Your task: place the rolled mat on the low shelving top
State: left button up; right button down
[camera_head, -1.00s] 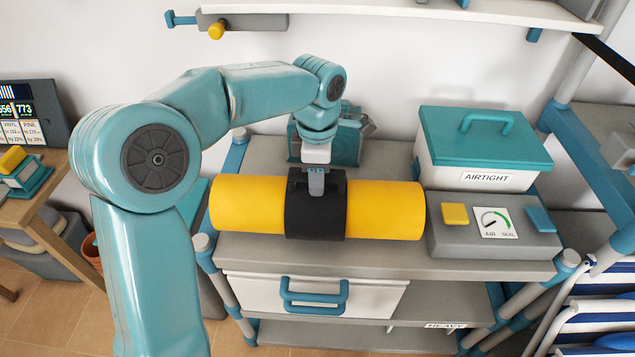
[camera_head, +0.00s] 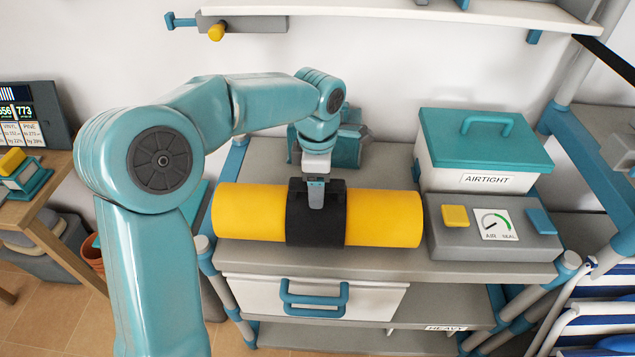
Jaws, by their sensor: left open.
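The rolled mat (camera_head: 384,217) is a yellow roll with a black band (camera_head: 315,228) around its middle. It lies sideways along the front part of the grey low shelving top (camera_head: 480,270) and appears to rest on it. My left gripper (camera_head: 316,196) points down at the black band, with its grey finger at the band's top. Its jaws are open, and the second finger is hard to make out. The underside of the mat is hidden. My right gripper is out of view.
A grey box with a gauge (camera_head: 470,240) stands close to the mat's right end. A teal-lidded white bin (camera_head: 485,150) is behind it. A teal device (camera_head: 345,145) stands behind my gripper. A wall shelf (camera_head: 400,10) hangs above. A blue-handled drawer (camera_head: 315,295) is below.

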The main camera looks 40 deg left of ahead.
pick_arm(q)
notch_tip(320, 180, up, 12)
jog(key=p, duration=0.1)
jog(key=shift+p, duration=0.35)
dwell(0.4)
